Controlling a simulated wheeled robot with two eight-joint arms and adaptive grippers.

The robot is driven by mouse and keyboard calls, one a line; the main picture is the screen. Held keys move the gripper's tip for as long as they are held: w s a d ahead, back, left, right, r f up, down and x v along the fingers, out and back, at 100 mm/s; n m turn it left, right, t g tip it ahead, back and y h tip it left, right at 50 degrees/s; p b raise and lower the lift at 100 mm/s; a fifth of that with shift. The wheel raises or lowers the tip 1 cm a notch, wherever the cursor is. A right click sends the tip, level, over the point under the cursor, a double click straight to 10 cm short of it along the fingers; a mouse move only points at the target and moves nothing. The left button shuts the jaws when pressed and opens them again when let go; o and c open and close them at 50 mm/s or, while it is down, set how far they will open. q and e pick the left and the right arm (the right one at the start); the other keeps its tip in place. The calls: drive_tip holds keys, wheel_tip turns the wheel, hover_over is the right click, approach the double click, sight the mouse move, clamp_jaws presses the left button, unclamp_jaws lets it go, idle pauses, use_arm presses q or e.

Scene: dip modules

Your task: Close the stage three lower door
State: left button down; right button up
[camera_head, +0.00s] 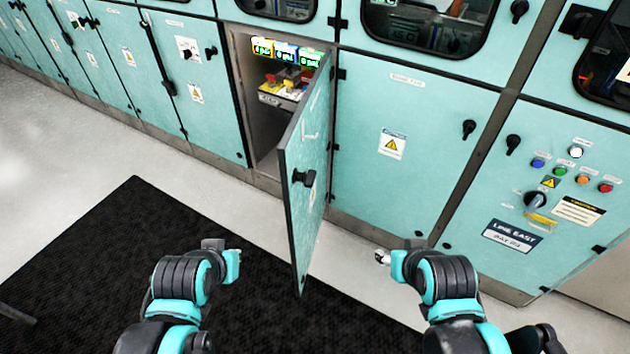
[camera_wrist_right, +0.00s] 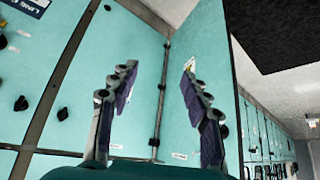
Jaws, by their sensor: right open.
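The stage three lower door (camera_head: 308,150) is a teal panel with a black latch handle (camera_head: 304,177). It stands swung wide open, out over the floor, hinged on its right side. Behind it the cabinet compartment (camera_head: 242,110) shows lit green displays and red and yellow parts. My right gripper (camera_head: 383,257) is right of the door, apart from it. In the right wrist view its two fingers (camera_wrist_right: 160,85) are spread with nothing between them, and a teal panel that looks like the open door (camera_wrist_right: 212,45) is behind the right finger. My left gripper (camera_head: 233,264) is left of the door; its fingers are not clear.
Closed teal cabinets line both sides. The right one carries a warning label (camera_head: 392,144) and a black knob (camera_head: 469,129); further right is a button panel (camera_head: 572,172). A black mat (camera_head: 110,240) covers the floor in front. The floor left of the door is clear.

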drive_tip(key=shift+w+a+r, duration=0.1)
drive_tip(key=shift+w+r, duration=0.05)
drive_tip(key=shift+w, duration=0.05)
drive_tip(key=c, duration=0.5)
drive_tip(key=w+m, duration=0.1)
drive_tip(key=w+a+m+y+p, duration=0.1)
drive_tip(key=m, duration=0.1)
drive_tip(key=w+a+m+g+p, duration=0.1)
drive_tip(key=w, duration=0.1)
drive_tip(key=shift+w+r+m+y, duration=0.1)
drive_tip(key=shift+r+m+y, duration=0.2)
drive_tip(key=shift+r+m, duration=0.1)
clamp_jaws()
drive_tip(key=m+g+y, duration=0.4)
drive_tip(key=m+y, duration=0.4)
drive_tip(key=m, duration=0.8)
approach(295, 224)
drive_tip(key=x, duration=0.5)
drive_tip(key=shift+d+f+p, duration=0.15)
drive_tip(key=shift+f+p, duration=0.25)
drive_tip(key=shift+f, duration=0.05)
drive_tip(key=shift+a+r, duration=0.1)
drive_tip(key=shift+a, duration=0.4)
